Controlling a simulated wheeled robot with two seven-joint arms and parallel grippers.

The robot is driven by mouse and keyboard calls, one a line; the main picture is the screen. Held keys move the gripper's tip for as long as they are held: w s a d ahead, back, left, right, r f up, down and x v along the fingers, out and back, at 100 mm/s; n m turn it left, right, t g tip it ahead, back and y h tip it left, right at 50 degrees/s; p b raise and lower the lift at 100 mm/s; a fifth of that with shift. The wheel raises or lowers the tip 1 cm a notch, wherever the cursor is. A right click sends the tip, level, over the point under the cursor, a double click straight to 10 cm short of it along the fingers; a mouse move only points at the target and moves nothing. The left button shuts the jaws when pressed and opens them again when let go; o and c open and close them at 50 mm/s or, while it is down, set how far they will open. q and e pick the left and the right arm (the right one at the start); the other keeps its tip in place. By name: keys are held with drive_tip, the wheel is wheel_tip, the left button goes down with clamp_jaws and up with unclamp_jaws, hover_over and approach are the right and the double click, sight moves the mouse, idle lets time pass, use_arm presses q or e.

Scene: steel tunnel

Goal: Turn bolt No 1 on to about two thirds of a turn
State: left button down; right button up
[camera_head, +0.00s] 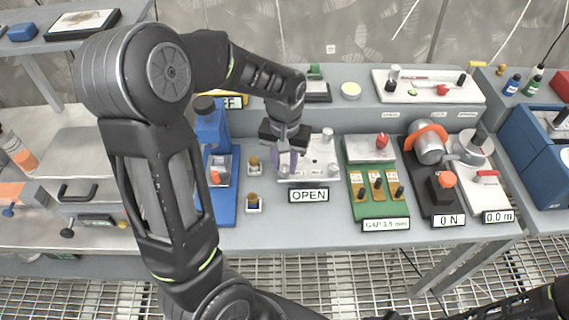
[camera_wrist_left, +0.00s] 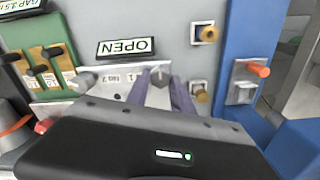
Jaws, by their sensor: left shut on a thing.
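My left gripper (camera_head: 287,160) comes down from above onto the left end of a white plate (camera_head: 322,150) behind the OPEN sign (camera_head: 309,195). In the left wrist view its two purple-grey fingers (camera_wrist_left: 163,95) stand on either side of a grey bolt head (camera_wrist_left: 159,76), shut on it. A label reading 1 is partly covered beside this bolt, which I take as bolt No 1. A second grey bolt (camera_wrist_left: 84,82), labelled No 2, stands free on the same plate. The turn angle of the held bolt cannot be read. My right gripper is out of view.
A blue stand (camera_head: 222,190) and two small brass-knobbed blocks (camera_head: 253,203) are left of the plate. A green board (camera_head: 380,206) with a gap sign (camera_head: 386,225) is on the right, then a black 0 N device (camera_head: 436,190). The table front is clear.

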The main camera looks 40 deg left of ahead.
sight(285, 168)
use_arm(q)
drive_tip(key=m+b, duration=0.1)
drive_tip(key=m, duration=0.4)
drive_tip(key=shift+m, duration=0.3)
drive_tip(key=m, duration=0.5)
drive_tip(key=shift+d, duration=0.15)
drive_tip(key=shift+m, duration=0.3)
drive_tip(key=c, duration=1.1)
unclamp_jaws()
wheel_tip(285, 168, up, 8)
drive_tip(key=shift+f+b, duration=0.1)
drive_tip(key=shift+b, duration=0.4)
